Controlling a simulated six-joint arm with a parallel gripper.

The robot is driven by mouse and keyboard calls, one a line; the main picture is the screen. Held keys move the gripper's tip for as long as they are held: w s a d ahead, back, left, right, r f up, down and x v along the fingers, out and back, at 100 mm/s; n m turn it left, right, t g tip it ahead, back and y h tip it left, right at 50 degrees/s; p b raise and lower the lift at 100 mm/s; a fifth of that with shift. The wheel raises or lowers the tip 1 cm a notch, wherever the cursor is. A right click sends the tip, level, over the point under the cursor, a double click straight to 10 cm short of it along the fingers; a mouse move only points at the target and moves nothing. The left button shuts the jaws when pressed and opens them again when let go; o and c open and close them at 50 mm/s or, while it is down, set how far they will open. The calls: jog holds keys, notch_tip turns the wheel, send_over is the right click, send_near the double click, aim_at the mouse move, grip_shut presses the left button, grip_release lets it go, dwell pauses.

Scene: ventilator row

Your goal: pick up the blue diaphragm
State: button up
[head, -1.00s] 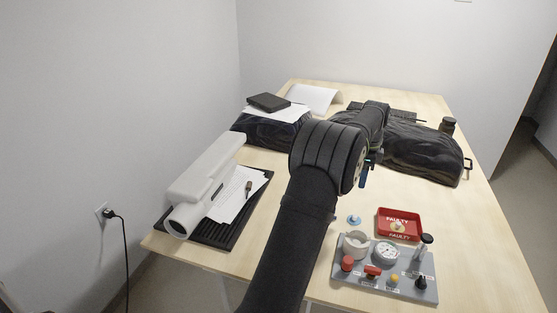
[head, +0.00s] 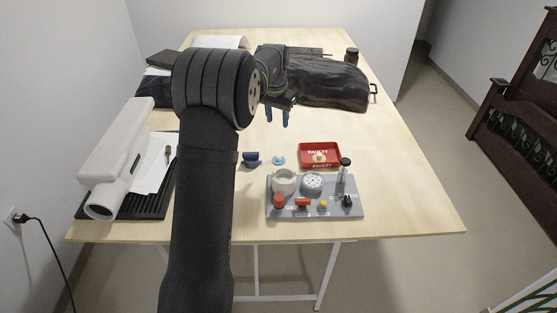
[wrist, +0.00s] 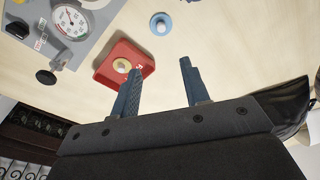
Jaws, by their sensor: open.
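The blue diaphragm (head: 278,160) is a small light-blue disc with a pale raised centre. It lies flat on the bare wooden table, left of the red tray and behind the grey panel. It also shows near the top of the wrist view (wrist: 160,24). My gripper (head: 277,117) is above the table, farther back than the disc and apart from it. In the wrist view my gripper (wrist: 160,78) shows two blue fingers spread wide, with nothing between them.
A red FAULTY tray (head: 304,163) holds a cream disc (head: 320,156). The grey panel (head: 272,207) carries a white cup, gauge and knobs. A dark-blue piece (head: 251,159) lies left of the diaphragm. A black bag (head: 325,83) lies behind.

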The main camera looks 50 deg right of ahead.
jog(key=n, duration=0.1)
send_over(279, 156)
jog(key=f, duration=1.2)
jog(key=shift+s+a, duration=0.25)
jog(key=shift+a, duration=0.15)
jog(key=shift+w+d+f, duration=0.15)
jog(key=shift+f, duration=1.15)
jog(key=shift+w+d+f, duration=0.1)
jog(key=shift+f, duration=1.2)
grip_shut()
